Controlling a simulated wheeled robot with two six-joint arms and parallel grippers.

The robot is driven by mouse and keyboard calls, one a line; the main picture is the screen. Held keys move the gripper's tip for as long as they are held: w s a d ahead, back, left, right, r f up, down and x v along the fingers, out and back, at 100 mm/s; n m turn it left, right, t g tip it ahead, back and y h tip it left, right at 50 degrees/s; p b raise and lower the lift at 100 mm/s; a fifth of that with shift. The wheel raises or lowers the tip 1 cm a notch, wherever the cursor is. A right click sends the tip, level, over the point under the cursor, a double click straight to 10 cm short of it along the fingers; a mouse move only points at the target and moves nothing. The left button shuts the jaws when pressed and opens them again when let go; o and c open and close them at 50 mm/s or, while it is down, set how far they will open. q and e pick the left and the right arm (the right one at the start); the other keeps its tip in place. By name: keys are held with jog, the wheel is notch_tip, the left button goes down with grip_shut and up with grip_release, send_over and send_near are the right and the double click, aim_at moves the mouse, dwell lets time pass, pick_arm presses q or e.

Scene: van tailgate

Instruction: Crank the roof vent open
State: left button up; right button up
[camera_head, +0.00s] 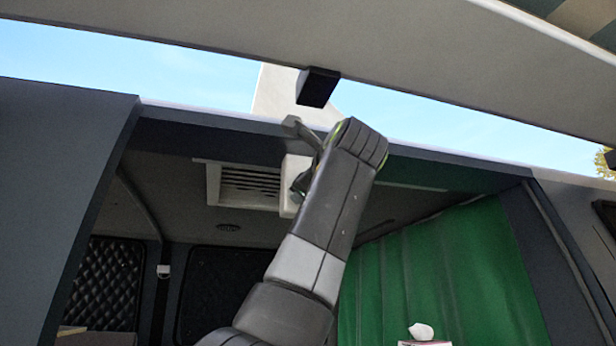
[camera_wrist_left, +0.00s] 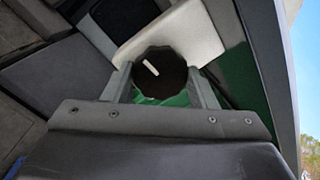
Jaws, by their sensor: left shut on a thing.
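The roof vent (camera_head: 248,187) is a white slatted panel under the van's ceiling, left of my arm in the head view. A pale housing (camera_head: 291,172) stands at its right end, partly hidden by my arm. In the left wrist view a black ridged knob (camera_wrist_left: 160,75) with a white mark sits against a white housing (camera_wrist_left: 180,36). My left gripper (camera_wrist_left: 160,82) is shut on this knob, one finger on each side. The white mark points up and left. In the head view my left gripper (camera_head: 301,184) is mostly hidden behind its wrist. My right gripper is not in view.
The raised tailgate (camera_head: 400,60) hangs above, with a black block (camera_head: 317,87) on its underside near my wrist. The roof's rear edge (camera_head: 440,160) crosses close to my arm. A green curtain (camera_head: 440,270) hangs at the right; a tissue box (camera_head: 424,343) shows below.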

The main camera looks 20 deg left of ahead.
pick_arm(q)
jog(key=shift+w+f, duration=0.1)
jog(key=shift+f, duration=0.15)
jog(key=o, duration=1)
jog(key=shift+a+r, duration=0.15)
jog(key=shift+a, duration=0.05)
jog(key=b+v, duration=0.6)
jog(key=v, duration=1.2)
jog(key=shift+a, duration=0.25)
